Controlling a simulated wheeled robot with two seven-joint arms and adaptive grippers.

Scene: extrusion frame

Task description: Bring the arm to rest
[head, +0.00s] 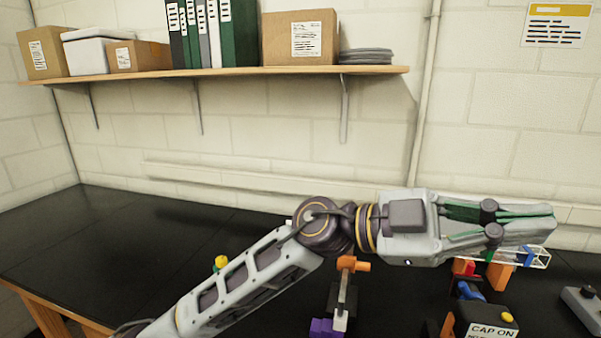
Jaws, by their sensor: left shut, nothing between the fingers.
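My left arm reaches in from the bottom left across the table. Its gripper (546,230) points right, held above the right side of the black table (130,235). The fingers are shut with nothing between them. The arm and gripper hide part of the table behind them. My right gripper is not in view.
An orange-topped piece (352,264) and purple blocks (325,328) stand near the forearm. A loaded shelf (230,72) hangs behind.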

